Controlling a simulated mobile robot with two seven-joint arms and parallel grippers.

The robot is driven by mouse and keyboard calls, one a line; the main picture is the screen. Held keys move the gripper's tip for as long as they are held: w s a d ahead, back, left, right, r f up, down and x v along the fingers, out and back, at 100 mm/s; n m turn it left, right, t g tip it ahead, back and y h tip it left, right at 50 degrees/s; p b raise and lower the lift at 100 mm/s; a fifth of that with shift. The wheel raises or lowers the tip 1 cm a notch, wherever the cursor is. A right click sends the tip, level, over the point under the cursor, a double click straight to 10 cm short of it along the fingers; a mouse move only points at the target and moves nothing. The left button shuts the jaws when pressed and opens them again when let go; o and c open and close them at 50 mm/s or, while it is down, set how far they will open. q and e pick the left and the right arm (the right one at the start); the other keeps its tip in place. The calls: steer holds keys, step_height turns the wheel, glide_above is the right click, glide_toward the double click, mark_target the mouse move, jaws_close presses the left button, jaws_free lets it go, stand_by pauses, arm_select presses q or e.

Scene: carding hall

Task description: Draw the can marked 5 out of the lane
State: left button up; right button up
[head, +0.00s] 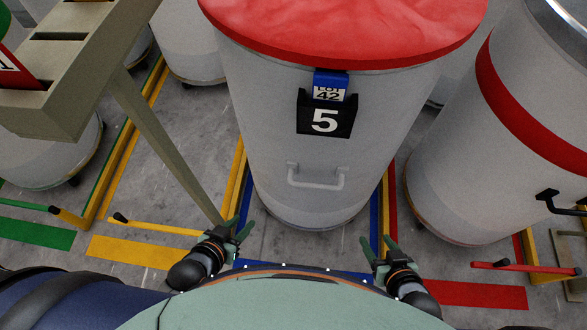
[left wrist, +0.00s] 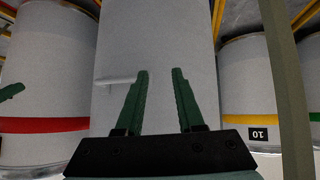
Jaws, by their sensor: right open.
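The can marked 5 (head: 270,130) is a tall grey cylinder with a red top (head: 345,25). It stands upright in a lane edged with blue floor lines, straight ahead of me. Its black 5 plate (head: 325,117) sits under a blue lot 42 tag (head: 330,84), and a pale bar handle (head: 316,181) is lower down. My left gripper (head: 240,229) is open and empty, low and left of the handle. In the left wrist view its fingers (left wrist: 160,72) are apart before the can wall, the handle (left wrist: 117,80) beside them. My right gripper (head: 378,246) is open and empty, low and right of the handle.
A beige post and frame (head: 150,120) stands left, close to my left gripper. A grey can with a red band (head: 500,120) stands right. A yellow bar (head: 160,227) and a red bar (head: 520,268) lie low at neighbouring lane mouths. Floor shows at left (head: 170,180).

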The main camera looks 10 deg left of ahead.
arm_select(q)
steer(key=w+d+r+m+h+b, duration=0.1)
steer(key=w+d+r+m+h, duration=0.25)
steer(key=w+d, duration=0.55)
step_height(320, 180, up, 4)
steer(key=m+g+h+b, duration=0.2)
steer(key=m+g+h, duration=0.15)
steer(key=m, duration=0.45)
glide_above(310, 185)
steer(key=s+d, duration=0.4)
steer(key=w+a+f+m+g+y+b, duration=0.1)
steer(key=w+a+m+g+y, duration=0.1)
steer(key=a, duration=0.6)
steer(key=m+g+y, duration=0.1)
steer(key=m+y, duration=0.1)
steer(key=y, duration=0.1)
steer(key=shift+a+f+m, duration=0.25)
steer(key=shift+m, duration=0.1)
steer(key=shift+d+f+g+b, duration=0.1)
steer(key=shift+g+b, duration=0.15)
steer(key=shift+b, duration=0.05)
steer(key=b+x, duration=0.2)
steer(key=x, duration=0.8)
steer(key=shift+d+f, duration=0.1)
steer(key=shift+f, duration=0.3)
steer(key=shift+x, duration=0.75)
steer(key=shift+c, duration=0.3)
